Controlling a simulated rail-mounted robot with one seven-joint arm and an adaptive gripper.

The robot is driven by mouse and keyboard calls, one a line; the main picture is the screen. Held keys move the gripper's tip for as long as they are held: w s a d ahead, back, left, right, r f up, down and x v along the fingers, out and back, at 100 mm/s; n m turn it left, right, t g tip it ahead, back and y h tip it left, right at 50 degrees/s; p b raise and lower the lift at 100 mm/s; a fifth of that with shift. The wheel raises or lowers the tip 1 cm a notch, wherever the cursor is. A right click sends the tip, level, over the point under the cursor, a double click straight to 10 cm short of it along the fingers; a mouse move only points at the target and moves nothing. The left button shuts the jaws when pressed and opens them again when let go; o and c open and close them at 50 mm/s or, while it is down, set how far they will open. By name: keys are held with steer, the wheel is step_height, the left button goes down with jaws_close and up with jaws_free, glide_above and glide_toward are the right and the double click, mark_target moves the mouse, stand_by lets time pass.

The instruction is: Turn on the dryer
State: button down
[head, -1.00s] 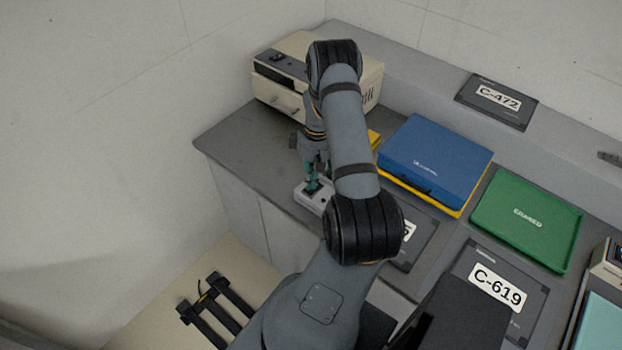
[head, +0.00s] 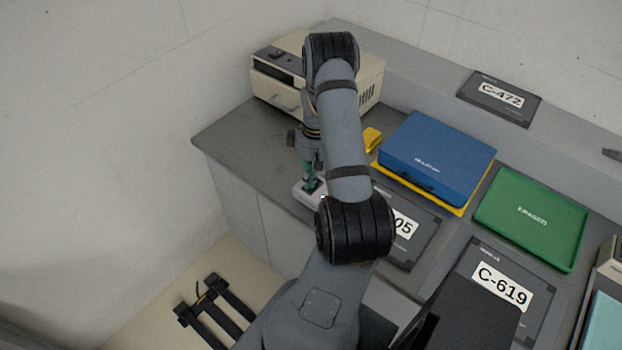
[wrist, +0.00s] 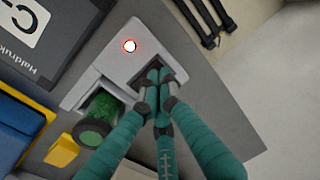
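A small light grey device (head: 304,197) sits near the front edge of the counter; no label names it as the dryer. In the wrist view its top (wrist: 140,30) shows a round light (wrist: 129,46) glowing white with a red ring, and a dark square recess or switch (wrist: 173,73). A green-filled clear cylinder (wrist: 100,112) lies at its open side. My gripper (wrist: 158,78) has teal fingers, tips drawn together at the dark square, seemingly touching it. They cover part of it, so I cannot tell its position. In the head view my gripper (head: 311,184) points down over the device.
A beige machine (head: 272,82) with a dark top panel stands behind, partly hidden by my arm. A blue case (head: 437,155) on a yellow tray, a green tray (head: 532,215) and dark labelled covers (head: 500,100) fill the right. A wall stands at left; a small yellow object (head: 371,137) is close by.

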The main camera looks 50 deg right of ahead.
steer(key=shift+s+a+f, duration=0.25)
steer(key=shift+a+f, duration=0.1)
steer(key=shift+a, duration=0.1)
steer(key=shift+d+r, duration=0.15)
steer(key=shift+d, duration=0.5)
steer(key=shift+r, duration=0.2)
step_height(320, 180, up, 14)
steer(key=a, duration=0.2)
steer(key=shift+w, duration=0.3)
